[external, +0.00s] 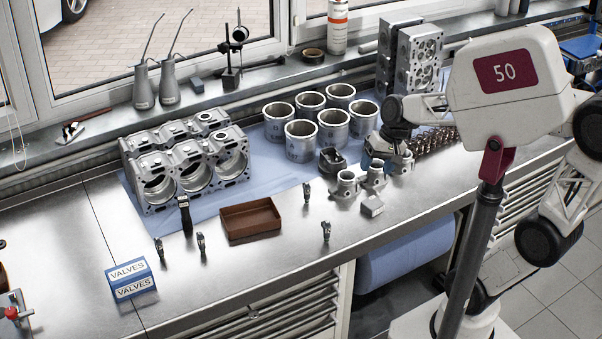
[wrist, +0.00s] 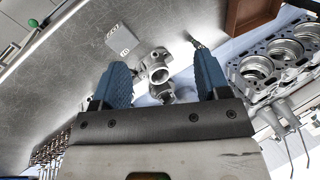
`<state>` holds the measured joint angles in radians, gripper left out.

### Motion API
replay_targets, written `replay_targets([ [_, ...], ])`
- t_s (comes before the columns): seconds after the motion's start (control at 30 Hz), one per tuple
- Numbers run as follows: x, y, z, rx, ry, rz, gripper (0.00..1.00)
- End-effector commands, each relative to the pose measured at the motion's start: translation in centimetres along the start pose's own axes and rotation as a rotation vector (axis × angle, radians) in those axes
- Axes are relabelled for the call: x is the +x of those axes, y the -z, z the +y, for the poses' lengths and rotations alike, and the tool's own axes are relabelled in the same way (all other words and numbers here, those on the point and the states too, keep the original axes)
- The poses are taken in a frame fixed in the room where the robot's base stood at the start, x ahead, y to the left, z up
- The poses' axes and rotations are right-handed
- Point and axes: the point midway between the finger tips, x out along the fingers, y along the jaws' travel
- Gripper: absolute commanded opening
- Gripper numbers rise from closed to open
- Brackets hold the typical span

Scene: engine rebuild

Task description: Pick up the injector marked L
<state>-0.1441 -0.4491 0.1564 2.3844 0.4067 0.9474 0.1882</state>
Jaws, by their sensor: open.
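I cannot read an L on any part. Several small dark parts stand on the bench in the external view: one to the right of the brown tray (external: 306,192), one nearer the front edge (external: 326,230), and a pair at the left (external: 201,244) (external: 158,248). Which of these are injectors I cannot tell. My gripper (external: 389,164) is open and empty, pointing down over the silver flanged housings (external: 347,184). In the wrist view my gripper (wrist: 161,76) has a housing (wrist: 157,68) showing between its blue fingers. A slim dark part (wrist: 197,44) lies beyond the right finger.
A brown tray (external: 251,235), an engine block (external: 185,165) and cylinder liners (external: 303,140) stand left of my gripper. A small grey block (external: 372,206) sits by the housings. A VALVES box (external: 131,281) is at front left. The front bench strip is mostly clear.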

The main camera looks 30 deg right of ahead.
Motion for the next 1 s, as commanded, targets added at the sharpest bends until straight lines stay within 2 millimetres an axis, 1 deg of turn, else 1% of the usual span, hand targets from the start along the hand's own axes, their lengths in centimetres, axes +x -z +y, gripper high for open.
replay_targets([
  [0.03, 0.8, 0.5, -1.4, 0.03, 0.025, -0.028, 0.69],
  [0.1, 1.8, 1.1, -3.5, 0.078, 0.065, -0.064, 0.69],
  [0.37, 5.8, 2.9, -11.1, 0.269, 0.193, -0.207, 0.69],
  [0.5, 8.3, 3.6, -15.1, 0.379, 0.247, -0.289, 0.69],
  [0.77, 13.3, 4.5, -22.6, 0.59, 0.326, -0.443, 0.69],
  [1.0, 18.7, 4.7, -29.2, 0.796, 0.371, -0.585, 0.69],
])
